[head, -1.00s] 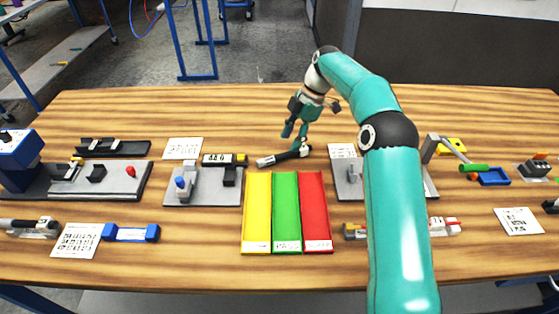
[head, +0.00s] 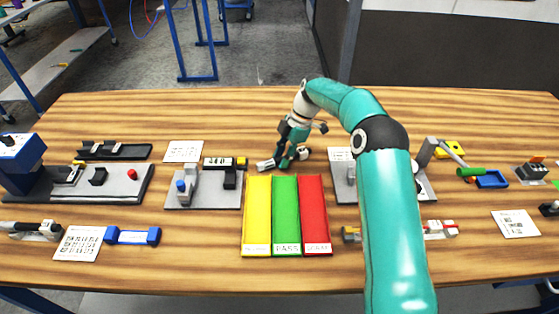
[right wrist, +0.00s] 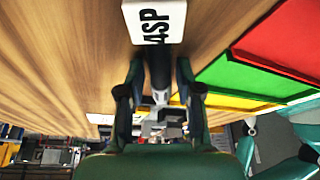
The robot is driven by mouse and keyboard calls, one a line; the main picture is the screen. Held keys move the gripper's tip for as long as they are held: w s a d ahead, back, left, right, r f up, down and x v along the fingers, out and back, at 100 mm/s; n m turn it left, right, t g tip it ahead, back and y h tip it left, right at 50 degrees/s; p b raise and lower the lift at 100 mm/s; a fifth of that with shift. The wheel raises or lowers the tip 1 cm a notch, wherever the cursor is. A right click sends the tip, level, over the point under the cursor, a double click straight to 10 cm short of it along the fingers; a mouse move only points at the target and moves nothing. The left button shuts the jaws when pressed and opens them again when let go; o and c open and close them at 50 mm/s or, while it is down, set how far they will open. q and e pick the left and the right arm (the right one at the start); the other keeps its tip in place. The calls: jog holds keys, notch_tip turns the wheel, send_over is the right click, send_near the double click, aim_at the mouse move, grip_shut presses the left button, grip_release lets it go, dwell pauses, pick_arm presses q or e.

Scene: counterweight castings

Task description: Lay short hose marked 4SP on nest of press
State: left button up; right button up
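The short hose (head: 266,164) lies on the table behind the coloured strips, black with a white end piece. In the right wrist view its white label (right wrist: 155,22) reads 4SP. My right gripper (head: 287,160) is down at the hose. In the right wrist view its fingers (right wrist: 159,72) stand on both sides of the black part, with a narrow gap showing, so they look open around it. A blue-headed machine (head: 20,155) with a grey base and red button at the far left looks like the press. My left gripper is not in view.
Yellow (head: 257,215), green (head: 287,215) and red (head: 315,215) strips lie in front of the hose. A grey fixture with a display (head: 205,190) stands left of them. A lever fixture (head: 430,155) is partly hidden by my right arm. The table behind the hose is clear.

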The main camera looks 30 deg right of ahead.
grip_shut()
jog(key=shift+r, duration=0.1)
